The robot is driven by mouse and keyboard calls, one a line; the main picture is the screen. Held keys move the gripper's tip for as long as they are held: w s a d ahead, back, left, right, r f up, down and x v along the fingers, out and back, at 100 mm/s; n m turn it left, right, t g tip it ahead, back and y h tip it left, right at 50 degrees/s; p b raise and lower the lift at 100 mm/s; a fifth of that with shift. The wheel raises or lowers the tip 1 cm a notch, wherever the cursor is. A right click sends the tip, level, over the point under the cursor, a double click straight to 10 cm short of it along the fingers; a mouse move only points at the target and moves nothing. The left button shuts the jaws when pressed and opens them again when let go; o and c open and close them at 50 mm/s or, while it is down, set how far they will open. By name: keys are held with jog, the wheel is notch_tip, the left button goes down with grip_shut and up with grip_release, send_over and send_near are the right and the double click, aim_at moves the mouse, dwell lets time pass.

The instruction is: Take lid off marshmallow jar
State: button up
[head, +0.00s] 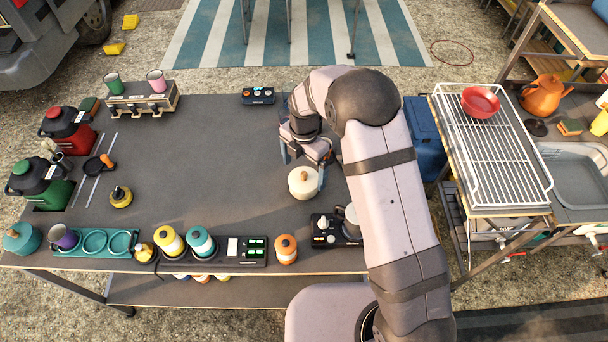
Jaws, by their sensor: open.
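A round cream jar (304,190) stands on the dark table, right of its middle. I take it to be the marshmallow jar. A pale lid with a small knob (302,178) appears to sit on top of it. My gripper (303,165) is open just behind the jar, its fingers spread and pointing toward it. One finger shows close to the jar's right side. I cannot tell whether it touches. Nothing shows between the fingers, though my wrist hides part of the area behind the jar.
A black device (335,230) stands at the front right of the jar, and an orange-topped canister (286,249) at the front edge. A small control box (258,96) lies at the back. A wire rack (490,150) is on the right. The table left of the jar is clear.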

jog(key=shift+f, duration=1.1)
jog(key=c, duration=1.1)
jog(key=shift+c, duration=0.2)
jog(key=shift+r, duration=0.15)
